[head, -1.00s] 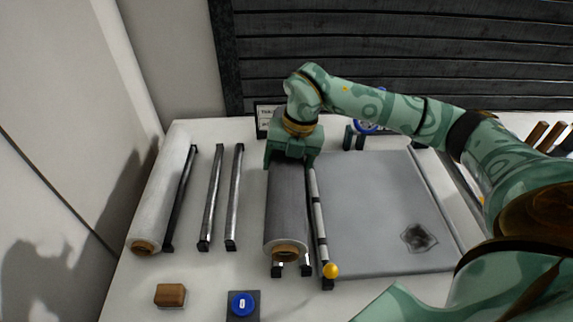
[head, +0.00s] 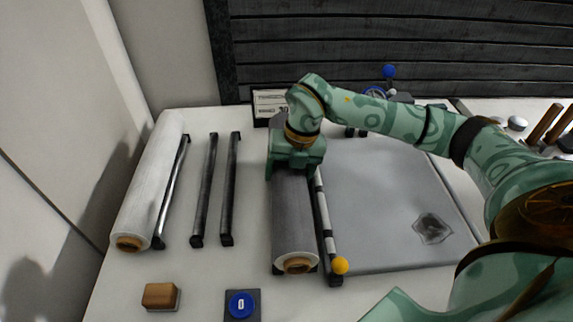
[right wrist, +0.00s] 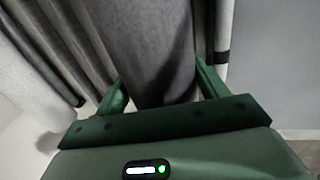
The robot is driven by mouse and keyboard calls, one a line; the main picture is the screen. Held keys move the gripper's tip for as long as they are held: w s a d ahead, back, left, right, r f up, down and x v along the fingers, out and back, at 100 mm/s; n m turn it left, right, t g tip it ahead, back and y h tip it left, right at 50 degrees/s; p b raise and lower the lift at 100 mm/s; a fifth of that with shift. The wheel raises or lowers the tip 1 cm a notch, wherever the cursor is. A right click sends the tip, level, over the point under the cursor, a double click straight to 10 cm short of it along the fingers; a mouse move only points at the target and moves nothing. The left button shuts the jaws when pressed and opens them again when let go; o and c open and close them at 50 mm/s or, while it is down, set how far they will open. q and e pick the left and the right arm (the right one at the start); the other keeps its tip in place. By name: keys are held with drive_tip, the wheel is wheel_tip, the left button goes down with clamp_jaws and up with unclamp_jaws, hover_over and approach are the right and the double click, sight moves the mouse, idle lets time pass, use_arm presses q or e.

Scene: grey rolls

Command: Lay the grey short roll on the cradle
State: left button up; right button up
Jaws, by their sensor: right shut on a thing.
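The grey roll (head: 293,222) with a brown core lies lengthwise in the head view, its near end towards me. My right gripper (head: 294,172) is shut on its far part from above. In the right wrist view the roll (right wrist: 145,50) runs between the two green fingers (right wrist: 162,88). The roll looks a little raised, with dark rail feet partly showing under its near end; the exact gap cannot be told. An empty pair of dark parallel rails (head: 229,195), which looks like the cradle, lies left of it. My left gripper is not in view.
A white roll (head: 148,185) lies at the far left beside another rail. A banded rod with a yellow ball (head: 340,265) runs close along the grey roll's right side, beside a grey sheet (head: 385,200). A wooden block (head: 161,295) and blue button (head: 241,304) stand in front.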

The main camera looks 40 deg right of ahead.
drive_tip(key=shift+x, duration=0.8)
drive_tip(key=shift+d, duration=0.15)
drive_tip(key=o, duration=1.4)
drive_tip(key=shift+s, duration=0.1)
drive_tip(key=p+v, duration=0.4)
drive_tip(key=v, duration=1.2)
drive_tip(key=shift+r, duration=0.1)
